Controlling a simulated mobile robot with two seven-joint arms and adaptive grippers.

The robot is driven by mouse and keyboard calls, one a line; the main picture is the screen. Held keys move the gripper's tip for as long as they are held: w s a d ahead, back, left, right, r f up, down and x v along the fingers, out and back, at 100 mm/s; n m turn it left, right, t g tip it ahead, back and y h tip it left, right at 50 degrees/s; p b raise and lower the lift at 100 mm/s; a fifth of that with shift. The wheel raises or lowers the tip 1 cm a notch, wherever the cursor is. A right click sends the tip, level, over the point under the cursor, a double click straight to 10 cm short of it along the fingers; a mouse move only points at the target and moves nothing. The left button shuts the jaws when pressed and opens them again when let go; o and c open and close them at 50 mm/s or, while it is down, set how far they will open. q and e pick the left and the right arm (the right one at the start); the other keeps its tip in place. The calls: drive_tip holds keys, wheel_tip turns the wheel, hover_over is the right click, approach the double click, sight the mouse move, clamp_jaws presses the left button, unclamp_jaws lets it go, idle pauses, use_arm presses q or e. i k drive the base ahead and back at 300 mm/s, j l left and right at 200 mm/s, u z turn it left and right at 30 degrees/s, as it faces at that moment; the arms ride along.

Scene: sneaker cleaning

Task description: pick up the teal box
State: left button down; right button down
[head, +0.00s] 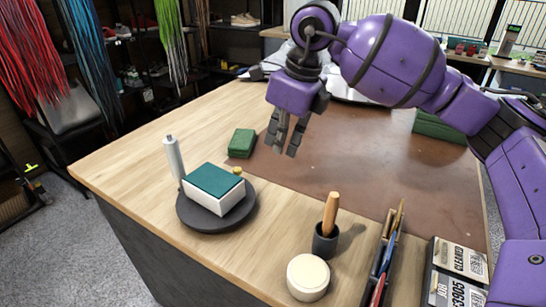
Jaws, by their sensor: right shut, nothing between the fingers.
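The teal box (216,187), with a teal top and white sides, sits on a dark round tray (190,220) near the table's left front side. My right gripper (282,148) points down above the table, behind and to the right of the box and apart from it. It is shut with nothing in it. My left gripper is out of view.
A grey-white tube (174,157) stands beside the box, and a small yellow item (237,170) is behind it. A green block (242,143) lies left of my gripper. In front are a wooden-handled tool (331,212) in a dark cup and a round cream-lidded jar (308,274).

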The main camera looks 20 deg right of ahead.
sight(216, 189)
drive_tip(key=k+j, duration=0.3)
drive_tip(key=k, duration=0.15)
drive_tip(key=k+j, duration=0.25)
drive_tip(key=k, duration=0.2)
